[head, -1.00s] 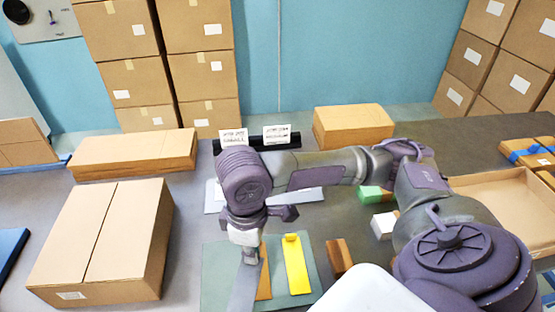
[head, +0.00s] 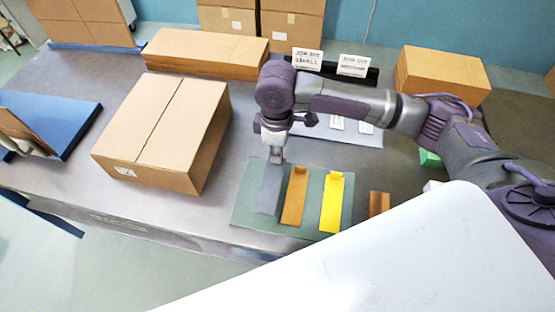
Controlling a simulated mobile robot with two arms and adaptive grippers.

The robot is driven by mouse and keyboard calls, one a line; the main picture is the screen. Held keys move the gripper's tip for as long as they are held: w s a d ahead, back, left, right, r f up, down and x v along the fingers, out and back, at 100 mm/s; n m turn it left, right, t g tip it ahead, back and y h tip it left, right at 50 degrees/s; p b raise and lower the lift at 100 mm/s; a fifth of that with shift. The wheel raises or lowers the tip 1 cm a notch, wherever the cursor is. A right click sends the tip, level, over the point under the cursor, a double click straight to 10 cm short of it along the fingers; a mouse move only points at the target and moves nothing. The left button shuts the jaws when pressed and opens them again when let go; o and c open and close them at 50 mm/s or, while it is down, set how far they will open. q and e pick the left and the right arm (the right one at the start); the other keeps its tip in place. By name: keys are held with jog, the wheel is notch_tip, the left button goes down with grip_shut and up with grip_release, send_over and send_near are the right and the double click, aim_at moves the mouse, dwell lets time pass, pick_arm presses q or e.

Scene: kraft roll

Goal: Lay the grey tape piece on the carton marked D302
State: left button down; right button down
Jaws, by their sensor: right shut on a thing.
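The grey tape piece (head: 269,192) is the leftmost of three strips on a green mat (head: 243,212). My right gripper (head: 276,158) points down and is shut on the far end of the grey piece. I cannot tell whether the piece is raised off the mat. A large closed carton (head: 160,130) stands on the table to the left of the mat, apart from the gripper. It has a small white label (head: 125,172) on its front, too small to read. My left gripper is not in view.
An orange-brown strip (head: 294,198) and a yellow strip (head: 332,205) lie beside the grey piece. A brown block (head: 378,204) is right of the mat. Flat cartons (head: 205,52) and two sign cards (head: 307,59) stand behind. Grey table (head: 215,205) is bare between carton and mat.

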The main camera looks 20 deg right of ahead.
jog(key=shift+f, duration=2)
jog(key=shift+f, duration=0.1)
jog(key=c, duration=1.3)
grip_release()
